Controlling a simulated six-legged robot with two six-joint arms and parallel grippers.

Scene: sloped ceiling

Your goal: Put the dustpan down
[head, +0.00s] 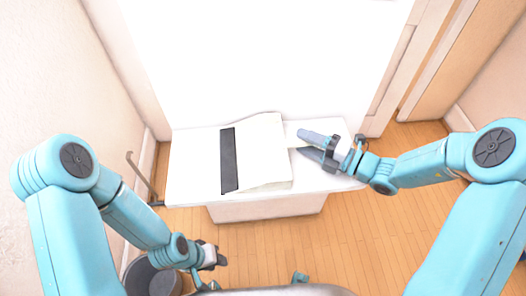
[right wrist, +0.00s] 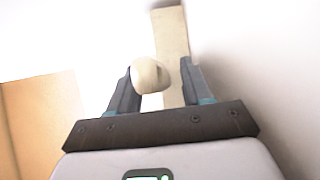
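The dustpan (head: 262,150) is a flat white pan with a dark grey strip (head: 229,160) on its left side. It lies on the white bench top (head: 190,165) in the head view. My right gripper (head: 300,143) is at its right side, with its fingers apart. In the right wrist view, a cream rounded end (right wrist: 150,74) lies between the fingers, close to the left one, with a gap on the right. A pale flat strip (right wrist: 172,35) extends beyond it. My left gripper (head: 218,257) hangs low, off the bench; whether its fingers are apart is unclear.
A dark grey bin (head: 150,280) stands on the wooden floor (head: 355,230) at lower left. A thin brown handle (head: 140,172) stands left of the bench. White panels rise behind the bench, and a wooden door frame (head: 432,60) is at right. Bare bench top shows left of the dustpan.

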